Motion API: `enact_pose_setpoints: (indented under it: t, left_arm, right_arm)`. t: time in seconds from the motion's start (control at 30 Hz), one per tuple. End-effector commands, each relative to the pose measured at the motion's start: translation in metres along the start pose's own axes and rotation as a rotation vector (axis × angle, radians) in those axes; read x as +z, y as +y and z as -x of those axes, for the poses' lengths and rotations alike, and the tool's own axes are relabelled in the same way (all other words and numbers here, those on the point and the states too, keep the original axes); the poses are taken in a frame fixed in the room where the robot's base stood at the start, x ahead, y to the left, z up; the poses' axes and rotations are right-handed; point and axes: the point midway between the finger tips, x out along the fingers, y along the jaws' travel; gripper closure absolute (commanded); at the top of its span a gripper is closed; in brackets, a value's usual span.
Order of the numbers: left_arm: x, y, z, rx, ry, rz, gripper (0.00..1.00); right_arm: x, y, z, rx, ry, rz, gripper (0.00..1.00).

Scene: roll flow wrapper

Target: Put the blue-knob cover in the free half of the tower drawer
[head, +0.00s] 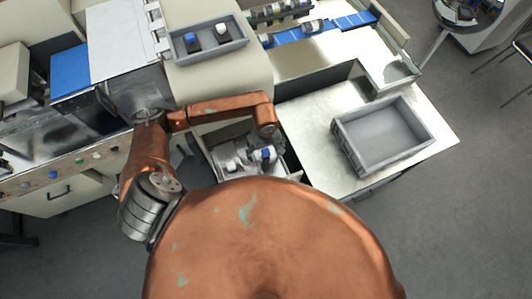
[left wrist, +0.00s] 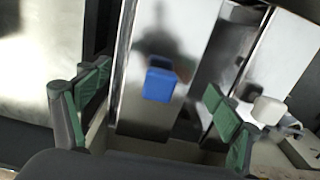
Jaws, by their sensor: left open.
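The blue-knob cover shows in the left wrist view as a shiny metal plate with a square blue knob (left wrist: 160,82). In the head view its blue knob (head: 268,154) is in the right part of the open tower drawer (head: 288,158). A white knob (left wrist: 267,109) stands on metal in the neighbouring part, past a divider (left wrist: 213,72); it also shows in the head view (head: 231,164). My left gripper (left wrist: 160,104) is open above the blue knob, its green-padded fingers spread to either side and apart from it. My right gripper is out of view.
A grey tray (head: 208,56) on the machine top holds a small blue-topped and a white-topped part. An empty grey bin (head: 340,140) stands on the metal table (head: 310,120) at right. A blue conveyor (head: 345,24) runs at the back. The drawer walls lie close around my gripper.

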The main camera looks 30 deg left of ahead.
Motion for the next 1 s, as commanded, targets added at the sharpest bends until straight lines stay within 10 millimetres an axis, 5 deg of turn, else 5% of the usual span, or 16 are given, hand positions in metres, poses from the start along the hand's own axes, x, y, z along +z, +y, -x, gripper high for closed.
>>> enact_pose_setpoints:
  t: [0.5, 1.0]
  left_arm:
    - [-0.001, 0.001, 0.097, 0.003, 0.003, -0.003, 0.15]
    - [0.000, 0.000, 0.109, 0.002, 0.001, -0.001, 0.15]
  right_arm:
    - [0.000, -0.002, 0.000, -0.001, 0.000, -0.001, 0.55]
    - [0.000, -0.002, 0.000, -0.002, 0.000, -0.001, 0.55]
